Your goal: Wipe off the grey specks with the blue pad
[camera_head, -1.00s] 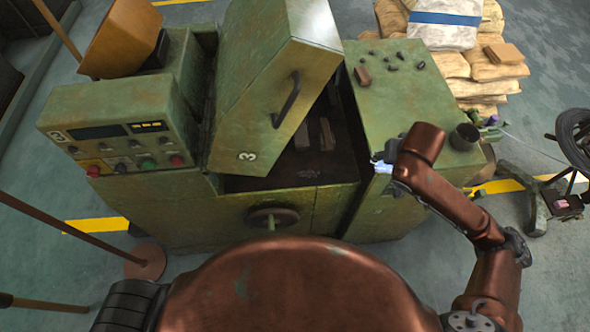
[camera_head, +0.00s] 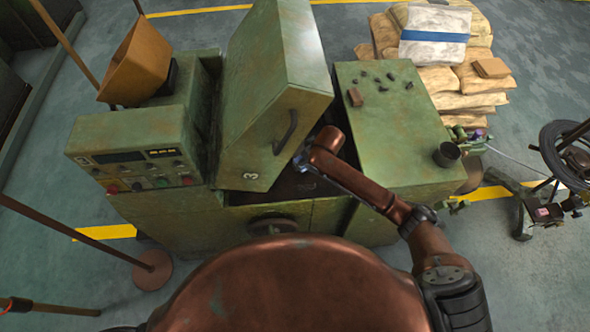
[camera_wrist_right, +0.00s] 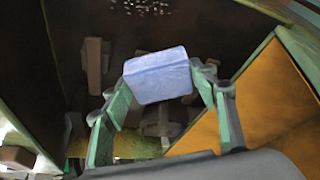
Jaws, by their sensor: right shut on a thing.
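The blue pad (camera_wrist_right: 158,75) is held between the fingertips of my right gripper (camera_wrist_right: 162,84), seen in the right wrist view. In the head view my right gripper (camera_head: 302,160) reaches into the opening beneath the raised green hood (camera_head: 275,95), and my arm hides most of the pad. The grey specks (camera_wrist_right: 143,7) show as small pale marks on a dark surface at the top edge of the wrist view, apart from the pad. They are faint in the head view (camera_head: 306,186). My left gripper is not in view.
The hood with its handle (camera_head: 286,132) stands left of my right arm. A control box (camera_head: 130,150) stands at left.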

